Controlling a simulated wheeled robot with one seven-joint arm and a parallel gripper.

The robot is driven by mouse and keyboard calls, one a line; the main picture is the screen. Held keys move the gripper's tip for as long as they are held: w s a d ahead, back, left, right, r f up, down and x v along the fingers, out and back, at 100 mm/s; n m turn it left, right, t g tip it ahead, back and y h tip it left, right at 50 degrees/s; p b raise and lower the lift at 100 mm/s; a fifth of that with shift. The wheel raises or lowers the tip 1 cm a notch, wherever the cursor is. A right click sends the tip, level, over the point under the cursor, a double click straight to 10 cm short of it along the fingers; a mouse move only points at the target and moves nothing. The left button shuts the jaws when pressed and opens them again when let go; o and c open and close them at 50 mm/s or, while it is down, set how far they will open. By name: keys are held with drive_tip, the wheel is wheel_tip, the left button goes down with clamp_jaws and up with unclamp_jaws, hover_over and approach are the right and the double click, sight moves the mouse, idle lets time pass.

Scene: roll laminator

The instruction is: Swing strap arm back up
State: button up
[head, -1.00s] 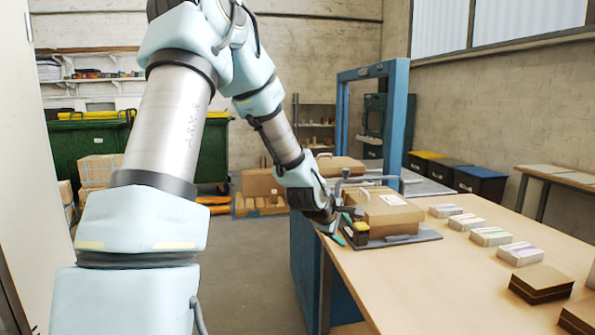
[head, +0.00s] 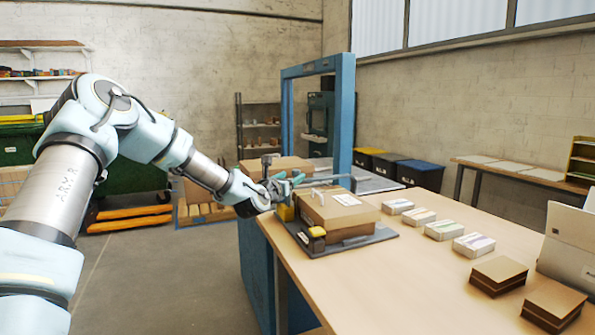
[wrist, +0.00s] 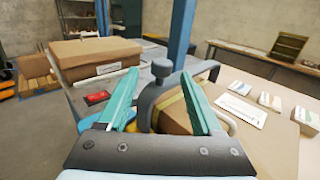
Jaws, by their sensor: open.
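The strap arm (head: 328,180) is a grey bar that lies roughly level above a brown carton (head: 340,212) on a dark base plate (head: 372,238). In the wrist view, the strap arm (wrist: 146,103) curves round and has a round-topped knob (wrist: 162,70). In the wrist view, my gripper (wrist: 160,76) is open, with one teal finger on each side of the knob and bar. I cannot tell whether either finger touches them. The carton (wrist: 178,112) is partly hidden behind the bar.
A blue frame (head: 341,120) stands behind the carton. Several small white packs (head: 443,230) and brown stacks (head: 498,272) lie to the right on the wooden table (head: 400,290). Another carton (head: 277,166) is behind my gripper. Open floor lies left of the table.

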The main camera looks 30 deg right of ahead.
drive_tip(key=p+x, duration=0.2)
drive_tip(key=x, duration=0.5)
drive_tip(key=shift+d, duration=0.25)
clamp_jaws()
idle(1.1)
